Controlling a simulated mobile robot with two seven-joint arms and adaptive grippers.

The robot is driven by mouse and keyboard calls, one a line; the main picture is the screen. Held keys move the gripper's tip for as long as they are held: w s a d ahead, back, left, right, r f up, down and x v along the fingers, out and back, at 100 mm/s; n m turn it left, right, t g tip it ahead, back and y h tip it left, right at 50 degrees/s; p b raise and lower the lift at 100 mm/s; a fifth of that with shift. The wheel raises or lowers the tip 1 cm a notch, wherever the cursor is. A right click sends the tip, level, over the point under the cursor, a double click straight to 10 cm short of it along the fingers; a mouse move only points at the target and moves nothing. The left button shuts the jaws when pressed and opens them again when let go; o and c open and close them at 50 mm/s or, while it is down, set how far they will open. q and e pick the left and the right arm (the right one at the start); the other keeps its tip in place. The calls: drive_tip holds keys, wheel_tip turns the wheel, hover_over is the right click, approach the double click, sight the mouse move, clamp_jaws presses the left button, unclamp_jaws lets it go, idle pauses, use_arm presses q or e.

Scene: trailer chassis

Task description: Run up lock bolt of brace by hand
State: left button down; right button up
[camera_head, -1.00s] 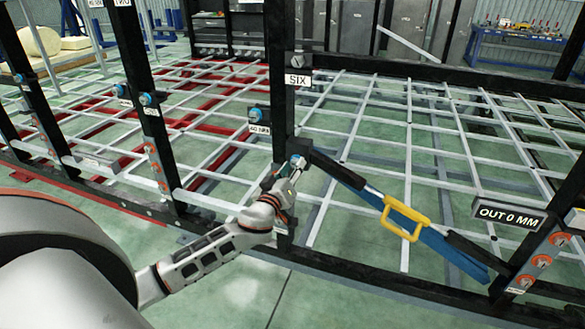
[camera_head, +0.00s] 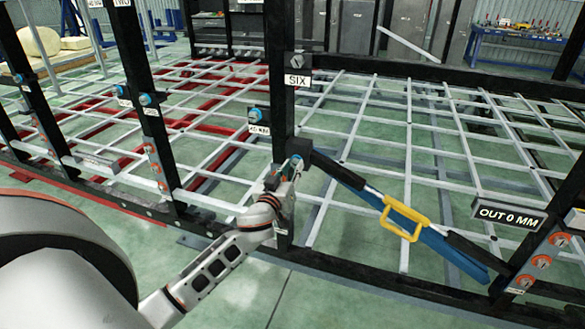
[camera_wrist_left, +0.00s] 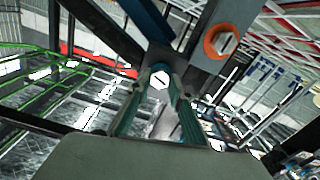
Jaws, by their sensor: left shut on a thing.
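The brace (camera_head: 350,180) runs from the black post marked SIX down to the right, with a blue body and a yellow handle (camera_head: 402,220). My left gripper (camera_head: 284,174) is at the brace's upper end, low on that post. In the left wrist view, the lock bolt (camera_wrist_left: 160,79) shows a pale hexagonal head with a dark line across it. The fingers of my left gripper (camera_wrist_left: 160,92) are shut on the bolt head from both sides. My right gripper is out of view.
An orange round fitting (camera_wrist_left: 221,41) sits close right of the bolt in the wrist view. A sign reading OUT 0 MM (camera_head: 510,216) stands at the brace's lower end. A grey bar lattice (camera_head: 390,150) lies behind; green floor (camera_head: 330,300) in front is clear.

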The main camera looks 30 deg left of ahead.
use_arm(q)
drive_tip(key=m+p, duration=0.1)
drive_tip(key=m, duration=0.4)
drive_tip(key=shift+f+m+p, duration=0.1)
drive_tip(key=shift+m+p, duration=0.2)
drive_tip(key=m+p, duration=0.1)
drive_tip(key=m, duration=0.4)
drive_tip(key=m+p, duration=0.1)
drive_tip(key=m, duration=1.5)
drive_tip(key=m+p, duration=0.1)
drive_tip(key=m, duration=1.6)
drive_tip(key=shift+d+f, duration=0.1)
drive_tip(key=shift+f, duration=0.1)
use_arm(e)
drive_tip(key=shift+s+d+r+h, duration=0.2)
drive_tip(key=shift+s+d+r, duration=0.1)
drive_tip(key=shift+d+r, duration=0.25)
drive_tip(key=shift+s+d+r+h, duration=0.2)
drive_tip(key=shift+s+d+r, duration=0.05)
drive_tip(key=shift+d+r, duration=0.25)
use_arm(q)
drive_tip(key=shift+m, duration=0.3)
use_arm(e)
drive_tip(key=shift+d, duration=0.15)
